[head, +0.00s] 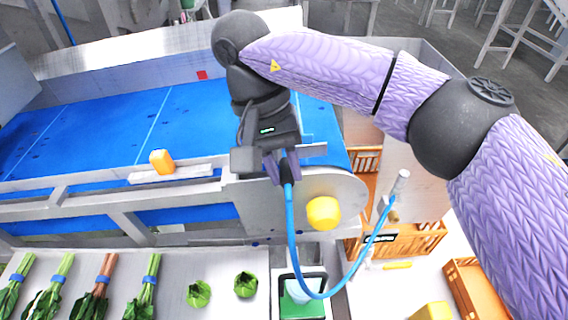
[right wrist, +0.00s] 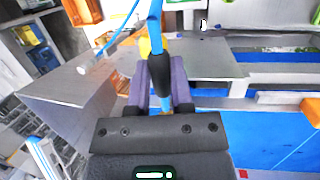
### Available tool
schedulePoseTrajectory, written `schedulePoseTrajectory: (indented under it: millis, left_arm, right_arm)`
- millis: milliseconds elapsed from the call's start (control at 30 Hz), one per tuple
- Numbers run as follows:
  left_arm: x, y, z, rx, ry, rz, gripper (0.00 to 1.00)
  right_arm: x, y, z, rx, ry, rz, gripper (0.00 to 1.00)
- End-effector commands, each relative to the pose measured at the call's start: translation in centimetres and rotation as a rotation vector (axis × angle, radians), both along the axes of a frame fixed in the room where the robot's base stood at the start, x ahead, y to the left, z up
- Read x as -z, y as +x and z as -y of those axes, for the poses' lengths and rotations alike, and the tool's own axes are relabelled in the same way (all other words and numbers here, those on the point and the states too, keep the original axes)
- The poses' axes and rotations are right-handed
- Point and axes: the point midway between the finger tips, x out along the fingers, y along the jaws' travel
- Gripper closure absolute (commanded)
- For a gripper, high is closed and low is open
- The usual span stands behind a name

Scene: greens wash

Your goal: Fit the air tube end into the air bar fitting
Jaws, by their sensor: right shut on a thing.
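My right gripper (head: 284,172) is shut on the blue air tube (head: 291,225) beside the near right end of the conveyor. The tube hangs from the fingers in a loop and rises to a pale cylindrical piece (head: 401,182) at the right. In the right wrist view, the gripper (right wrist: 160,98) pinches the tube at its black sleeve (right wrist: 158,70). The tube's tip is hidden between the fingers and behind the gripper body. I cannot clearly pick out the air bar or its fitting; my gripper and wrist cover part of that area. My left gripper is not in view.
The blue conveyor belt (head: 110,125) lies behind a metal side rail. A yellow round knob (head: 323,213) sits on its end plate. Bunched greens (head: 145,290) and lettuce heads (head: 246,284) lie on the front counter. Orange crates (head: 475,290) stand at the right.

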Motion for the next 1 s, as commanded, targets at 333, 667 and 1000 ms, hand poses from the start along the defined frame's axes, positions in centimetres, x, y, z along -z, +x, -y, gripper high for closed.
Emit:
schedulePoseTrajectory:
  millis: [333,667,1000]
  left_arm:
    - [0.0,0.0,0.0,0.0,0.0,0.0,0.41]
    - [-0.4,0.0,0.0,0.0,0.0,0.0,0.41]
    - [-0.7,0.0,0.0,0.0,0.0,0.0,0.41]
  right_arm:
    - [0.0,0.0,0.0,0.0,0.0,0.0,1.0]
    - [0.0,0.8,-0.1,0.0,0.001,-0.001,1.0]
    - [-0.1,1.7,-0.2,0.0,0.0,0.0,1.0]
